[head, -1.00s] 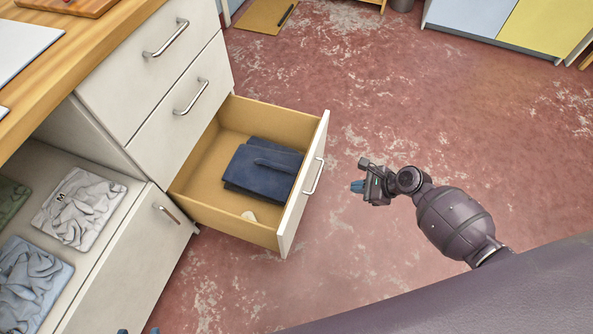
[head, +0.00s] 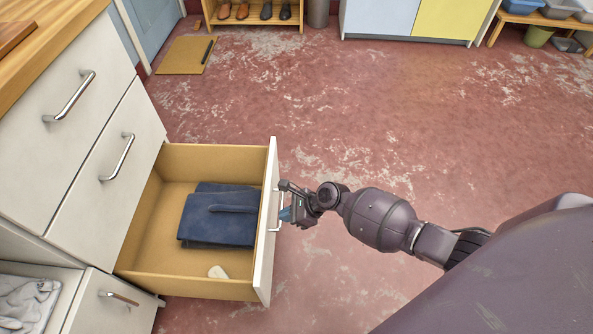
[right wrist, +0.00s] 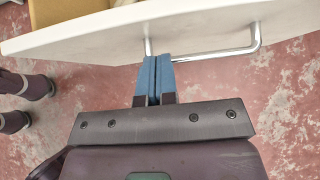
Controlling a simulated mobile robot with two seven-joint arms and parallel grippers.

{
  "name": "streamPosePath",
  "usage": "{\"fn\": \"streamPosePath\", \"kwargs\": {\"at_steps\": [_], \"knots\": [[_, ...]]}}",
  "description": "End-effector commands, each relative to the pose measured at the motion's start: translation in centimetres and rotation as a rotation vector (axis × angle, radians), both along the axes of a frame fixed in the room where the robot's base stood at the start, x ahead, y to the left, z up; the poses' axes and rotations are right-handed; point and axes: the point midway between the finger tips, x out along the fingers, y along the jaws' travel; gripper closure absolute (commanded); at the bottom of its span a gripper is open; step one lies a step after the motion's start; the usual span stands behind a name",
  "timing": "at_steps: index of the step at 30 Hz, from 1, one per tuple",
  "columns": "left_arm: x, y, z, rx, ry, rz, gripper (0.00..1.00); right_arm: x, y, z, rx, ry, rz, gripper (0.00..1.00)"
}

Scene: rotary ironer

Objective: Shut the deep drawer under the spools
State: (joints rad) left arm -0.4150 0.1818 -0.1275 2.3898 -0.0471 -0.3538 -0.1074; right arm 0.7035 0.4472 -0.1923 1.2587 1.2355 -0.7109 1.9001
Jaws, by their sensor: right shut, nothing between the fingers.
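The deep drawer (head: 268,225) stands pulled well out of the white cabinet, below two shut drawer fronts. A folded navy cloth (head: 218,215) and a small white piece (head: 217,272) lie inside. Its bar handle (head: 280,212) is on the white outer face. My right gripper (head: 286,214) is shut and empty, its blue fingertips at that outer face beside the handle. In the right wrist view the fingertips (right wrist: 157,62) are close to or touching the face near one end of the handle (right wrist: 225,52). No spools show. My left gripper is out of view.
The cabinet (head: 75,150) is on the left under a wooden worktop (head: 60,20). An open shelf with grey cloth (head: 25,300) sits lower left. A shoe rack (head: 255,22) stands far back.

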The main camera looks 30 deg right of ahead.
Motion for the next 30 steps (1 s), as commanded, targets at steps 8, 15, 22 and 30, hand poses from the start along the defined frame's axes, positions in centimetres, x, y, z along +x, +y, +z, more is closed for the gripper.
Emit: {"fn": "streamPosePath", "kwargs": {"at_steps": [8,15,22,30], "knots": [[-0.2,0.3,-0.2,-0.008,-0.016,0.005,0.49,1.7,2.2,0.3,-0.001,-0.006,0.003,1.0],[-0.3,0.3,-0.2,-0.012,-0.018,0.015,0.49,1.9,2.5,0.5,0.0,-0.008,0.0,1.0],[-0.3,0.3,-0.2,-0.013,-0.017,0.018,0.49,2.0,2.5,0.5,0.0,-0.007,0.001,1.0],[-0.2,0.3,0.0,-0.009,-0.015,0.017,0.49,3.4,4.6,0.7,0.003,-0.009,0.001,1.0]]}}
